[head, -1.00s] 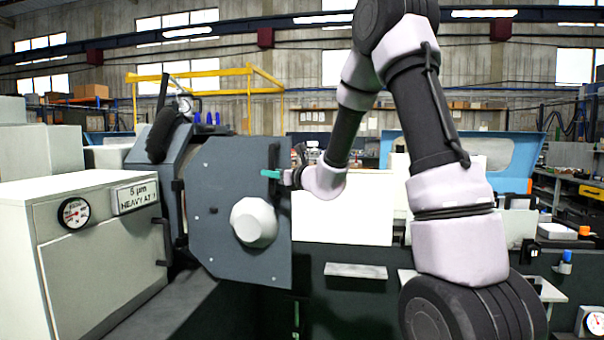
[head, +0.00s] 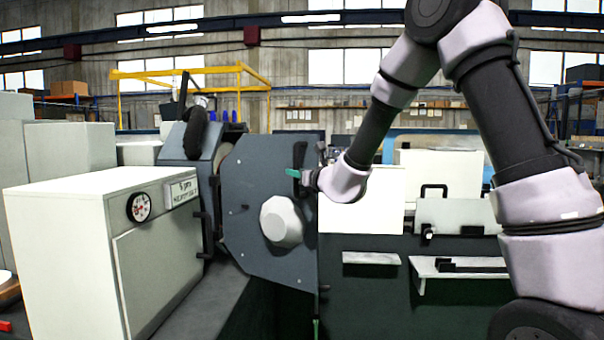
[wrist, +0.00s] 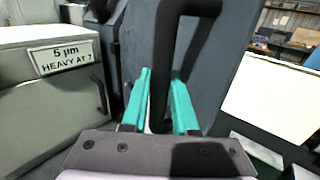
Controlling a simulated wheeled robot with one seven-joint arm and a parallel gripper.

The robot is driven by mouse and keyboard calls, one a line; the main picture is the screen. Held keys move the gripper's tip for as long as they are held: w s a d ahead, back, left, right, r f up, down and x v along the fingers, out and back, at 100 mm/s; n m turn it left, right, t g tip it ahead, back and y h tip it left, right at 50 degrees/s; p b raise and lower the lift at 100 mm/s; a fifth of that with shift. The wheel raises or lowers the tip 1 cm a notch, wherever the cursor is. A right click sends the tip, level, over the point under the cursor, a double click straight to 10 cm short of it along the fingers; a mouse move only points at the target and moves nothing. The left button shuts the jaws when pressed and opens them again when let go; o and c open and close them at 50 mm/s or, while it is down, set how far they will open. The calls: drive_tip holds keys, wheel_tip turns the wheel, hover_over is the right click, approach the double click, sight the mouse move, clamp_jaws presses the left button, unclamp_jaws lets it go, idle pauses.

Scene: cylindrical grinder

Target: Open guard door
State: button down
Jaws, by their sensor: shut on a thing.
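The guard door (head: 250,210) is a dark grey panel with a pale faceted knob-like boss (head: 282,221) on its face. A dark bar handle (head: 299,158) stands near its right edge. My gripper (head: 294,173) has teal fingers and reaches the handle from the right. In the wrist view the teal fingers (wrist: 159,100) lie on both sides of the dark handle (wrist: 165,58), shut on it.
A white cabinet (head: 75,235) with a round gauge (head: 139,207) and a label stands at the left. White panels (head: 365,205) and a small shelf (head: 460,268) are right of the door. My arm spans the upper right.

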drive_tip(key=shift+a+r, duration=0.2)
drive_tip(key=c, duration=0.7)
unclamp_jaws()
drive_tip(key=shift+a, duration=0.1)
drive_tip(key=shift+f, duration=0.1)
drive_tip(key=shift+d, duration=0.2)
drive_tip(key=shift+s+d, duration=0.2)
drive_tip(key=shift+s, duration=0.05)
drive_tip(key=v, duration=1)
drive_tip(key=shift+f, duration=0.1)
